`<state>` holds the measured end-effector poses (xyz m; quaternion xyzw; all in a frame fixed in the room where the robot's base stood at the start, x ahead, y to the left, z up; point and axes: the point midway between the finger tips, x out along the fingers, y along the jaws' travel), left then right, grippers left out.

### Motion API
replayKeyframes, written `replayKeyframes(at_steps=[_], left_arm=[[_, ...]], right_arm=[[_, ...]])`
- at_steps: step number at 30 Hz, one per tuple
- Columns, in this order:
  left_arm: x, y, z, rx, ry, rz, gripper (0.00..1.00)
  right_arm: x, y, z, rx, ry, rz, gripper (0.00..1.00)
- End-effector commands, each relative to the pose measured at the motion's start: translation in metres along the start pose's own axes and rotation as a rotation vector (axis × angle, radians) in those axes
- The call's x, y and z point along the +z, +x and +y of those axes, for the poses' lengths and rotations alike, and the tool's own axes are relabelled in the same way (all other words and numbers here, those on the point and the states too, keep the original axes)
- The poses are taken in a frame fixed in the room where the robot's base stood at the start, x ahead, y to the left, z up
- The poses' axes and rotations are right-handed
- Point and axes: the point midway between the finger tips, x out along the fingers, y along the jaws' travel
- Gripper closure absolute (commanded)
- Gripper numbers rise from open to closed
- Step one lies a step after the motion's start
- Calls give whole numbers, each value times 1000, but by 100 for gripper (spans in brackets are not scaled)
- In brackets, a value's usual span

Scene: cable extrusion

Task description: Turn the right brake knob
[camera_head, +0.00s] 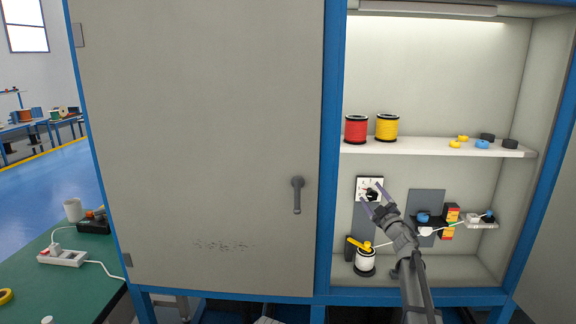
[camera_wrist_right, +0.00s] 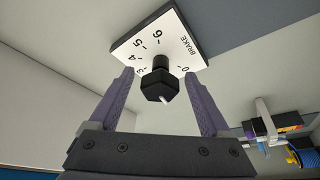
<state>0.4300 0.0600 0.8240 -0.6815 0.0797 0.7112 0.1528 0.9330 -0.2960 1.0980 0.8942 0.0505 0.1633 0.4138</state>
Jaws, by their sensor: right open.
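The brake knob (camera_wrist_right: 160,85) is black and faceted, on a short shaft in front of a white dial plate (camera_wrist_right: 147,45) marked BRAKE with numbers. A small white mark shows on the knob's lower edge. In the head view the dial plate (camera_head: 363,183) is on the cabinet's back panel, and the knob is partly hidden by my gripper. My right gripper (camera_head: 373,200) is open at the dial. In the right wrist view its purple fingers (camera_wrist_right: 159,76) stand on either side of the knob, with a gap on each side. My left gripper is not in view.
A white spool (camera_head: 365,259) with a yellow arm (camera_head: 358,243) sits below the dial. A white cable runs right past my arm to a small shelf (camera_head: 481,224). The upper shelf (camera_head: 430,147) holds red and yellow spools. A closed grey door (camera_head: 200,130) is at left.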

Motion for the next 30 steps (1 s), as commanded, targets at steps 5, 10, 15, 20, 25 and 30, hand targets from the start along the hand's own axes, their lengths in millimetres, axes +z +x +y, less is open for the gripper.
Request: replayKeyframes(at_steps=[5,10,15,20,25,30], left_arm=[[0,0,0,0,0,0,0],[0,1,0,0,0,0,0],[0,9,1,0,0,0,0],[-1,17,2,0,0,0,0],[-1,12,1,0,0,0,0],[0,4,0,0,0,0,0]], right_arm=[[0,0,0,0,1,0,19],[0,-7,-1,-5,-13,-1,19],[0,-34,-2,-5,-14,-1,19],[0,-66,-2,-5,-14,-1,19],[0,-60,2,-7,-13,2,19],[0,-26,2,-7,-13,2,19]])
